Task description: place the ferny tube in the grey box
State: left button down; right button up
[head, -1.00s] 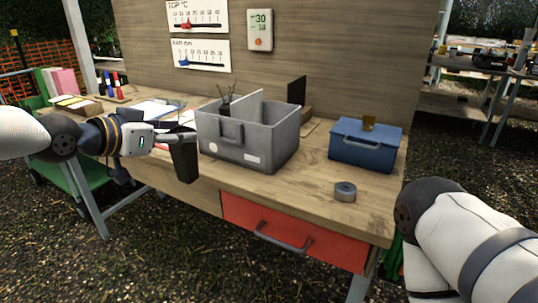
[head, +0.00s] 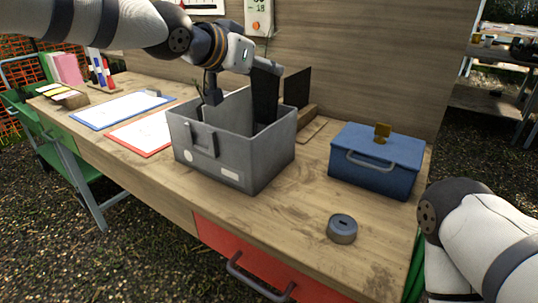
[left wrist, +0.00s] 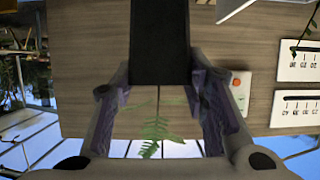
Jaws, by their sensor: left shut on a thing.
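The ferny tube (head: 265,95) is a tall black plant tube. Its green fern fronds (left wrist: 155,132) show between the fingers in the left wrist view, where the black tube (left wrist: 160,42) also shows. My left gripper (head: 262,66) is shut on the tube and holds it upright or nearly so over the grey box (head: 232,158). The tube's lower end is hidden behind the box's front wall, on the right side of the pale divider (head: 236,108). I cannot tell if it touches the floor. My right gripper is out of view.
A dark twiggy plant tube (head: 211,92) stands in the box, left of the divider. A blue lidded box (head: 376,162) and a grey ring (head: 342,230) lie to the right. A dark upright panel (head: 297,86) stands behind.

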aim_at(260, 115)
pick_arm(q)
jog(key=f, duration=0.2)
jog(key=s+f, duration=0.1)
jog(key=shift+a+f, duration=0.2)
jog(key=shift+a, duration=0.15)
notch_tip(260, 115, down, 6)
jog(key=shift+f, duration=0.15)
jog(key=c, duration=1.2)
grip_release()
